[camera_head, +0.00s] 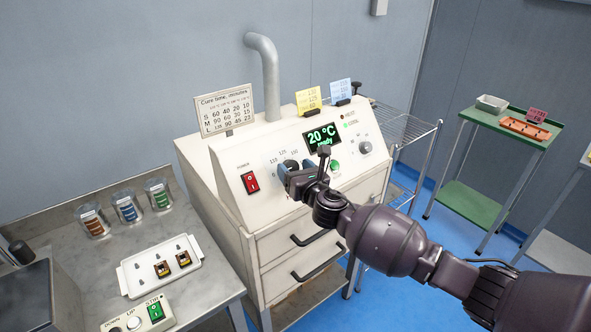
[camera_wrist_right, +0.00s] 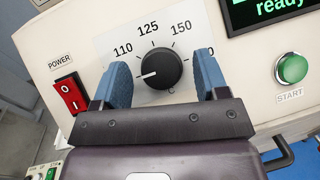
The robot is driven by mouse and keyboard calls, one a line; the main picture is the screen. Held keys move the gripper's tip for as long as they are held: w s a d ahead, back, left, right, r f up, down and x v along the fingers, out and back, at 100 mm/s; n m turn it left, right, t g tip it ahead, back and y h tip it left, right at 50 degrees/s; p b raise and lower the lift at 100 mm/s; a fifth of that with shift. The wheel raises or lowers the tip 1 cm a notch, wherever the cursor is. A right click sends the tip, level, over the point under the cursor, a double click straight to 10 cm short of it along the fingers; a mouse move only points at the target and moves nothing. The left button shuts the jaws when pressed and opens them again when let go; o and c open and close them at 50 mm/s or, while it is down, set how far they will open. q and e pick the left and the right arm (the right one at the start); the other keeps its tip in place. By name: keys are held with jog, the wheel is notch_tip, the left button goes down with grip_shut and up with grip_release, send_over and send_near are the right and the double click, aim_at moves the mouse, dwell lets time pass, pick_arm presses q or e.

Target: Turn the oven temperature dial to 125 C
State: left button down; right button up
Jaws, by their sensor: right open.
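The oven (camera_head: 300,207) is a cream cabinet with a sloped control panel. Its temperature dial is a round black knob, seen in the right wrist view (camera_wrist_right: 160,68) with the labels 110, 125 and 150 around it. The dial's white pointer line points left and slightly down, below the 110 label. My right gripper (camera_wrist_right: 160,78) is open, its blue fingers on either side of the dial, with a visible gap to it on each side. In the head view the gripper (camera_head: 299,178) partly covers the dial. The display (camera_head: 321,137) reads 20 °C, ready. My left gripper is not in view.
A red power switch (camera_wrist_right: 70,94) sits left of the dial, and a green start button (camera_wrist_right: 291,68) sits right. Another knob (camera_head: 365,148) is further right. A cure-time card (camera_head: 225,110) stands on the oven. A bench with cups and a white tray (camera_head: 137,283) is left.

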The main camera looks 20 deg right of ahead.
jog(key=shift+c, duration=0.4)
